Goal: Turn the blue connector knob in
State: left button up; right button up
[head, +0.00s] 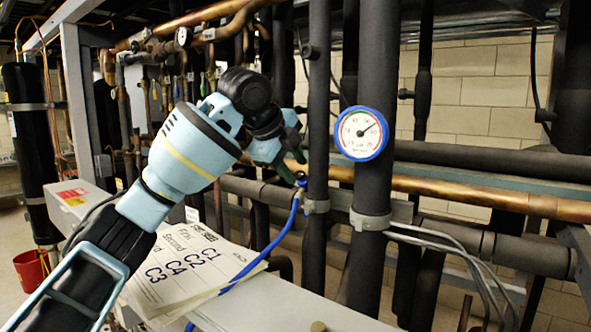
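My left arm comes in from the lower left, and my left gripper (295,155) is in front of the dark vertical pipes near the middle of the view. Its dark fingertips are just above a small blue connector knob (301,181) at the top end of a blue hose. The fingers are small and dark against the pipes, so I cannot tell whether they are open or shut, or whether they touch the knob. My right gripper is not in view.
A blue-rimmed round gauge (362,133) is on a thick black pipe right of the gripper. Paper sheets with handwriting (200,262) lie on a grey ledge (275,305) below. A copper pipe (470,193) runs behind. A red bucket (31,270) stands at far left.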

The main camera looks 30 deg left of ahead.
pick_arm(q)
jog(key=shift+w+f, duration=0.5)
jog(key=shift+f, duration=0.05)
jog(key=shift+w+f+n, duration=0.1)
jog(key=shift+n, duration=0.2)
jog(key=n, duration=0.5)
jog(key=c, duration=0.7)
jog(key=shift+c, duration=0.2)
